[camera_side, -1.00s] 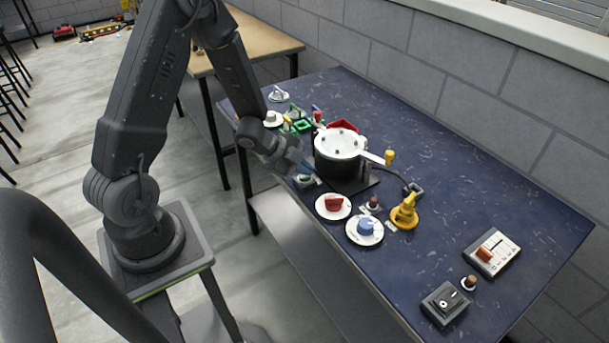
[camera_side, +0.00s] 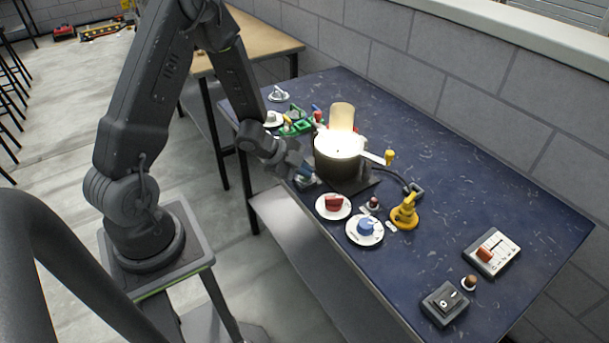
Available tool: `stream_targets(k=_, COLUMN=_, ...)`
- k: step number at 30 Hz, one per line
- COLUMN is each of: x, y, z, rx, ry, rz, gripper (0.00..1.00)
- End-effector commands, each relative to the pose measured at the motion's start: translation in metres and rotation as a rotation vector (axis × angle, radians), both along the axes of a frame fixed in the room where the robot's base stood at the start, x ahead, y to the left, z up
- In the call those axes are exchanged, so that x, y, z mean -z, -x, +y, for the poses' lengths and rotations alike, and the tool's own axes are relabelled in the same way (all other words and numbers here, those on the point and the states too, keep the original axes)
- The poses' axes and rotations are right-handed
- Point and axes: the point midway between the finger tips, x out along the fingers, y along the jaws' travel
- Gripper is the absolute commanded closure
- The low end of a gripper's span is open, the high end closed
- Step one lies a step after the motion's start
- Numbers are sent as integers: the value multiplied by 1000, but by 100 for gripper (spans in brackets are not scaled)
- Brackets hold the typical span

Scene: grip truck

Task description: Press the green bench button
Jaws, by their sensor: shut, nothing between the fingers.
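The green bench button sits in a small box (camera_side: 305,184) at the bench's front edge, left of the round black pot-like device (camera_side: 335,166). My gripper (camera_side: 304,174) is shut and empty, pointing down at this box. The gripper covers the button's top, so I cannot tell whether it touches or presses it. The device glows bright white on top, with a pale yellowish column of light (camera_side: 342,117) above it.
A red knob (camera_side: 333,203) and a blue knob (camera_side: 365,227) on white discs lie to the right, near a yellow fixture (camera_side: 404,212). A black rocker switch (camera_side: 446,301) and slider box (camera_side: 491,252) are at the right end. The blue bench top (camera_side: 480,205) between is mostly clear.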

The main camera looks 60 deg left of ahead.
Motion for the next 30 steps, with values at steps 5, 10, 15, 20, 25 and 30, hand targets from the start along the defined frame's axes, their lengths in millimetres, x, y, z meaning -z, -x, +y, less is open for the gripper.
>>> stream_targets(k=5, x=1, y=0, z=0, rx=-1, ry=0, rz=1, gripper=100)
stream_targets(k=10, x=1, y=0, z=0, rx=-1, ry=-1, rz=2, gripper=100)
stream_targets(k=15, x=-5, y=0, z=0, rx=0, ry=-1, rz=0, gripper=100)
stream_targets(k=20, x=-8, y=0, z=0, rx=-1, ry=0, rz=1, gripper=100)
stream_targets(k=25, x=-8, y=0, z=0, rx=-1, ry=0, rz=1, gripper=100)
stream_targets(k=30, x=-19, y=0, z=0, rx=0, ry=-2, rz=-2, gripper=100)
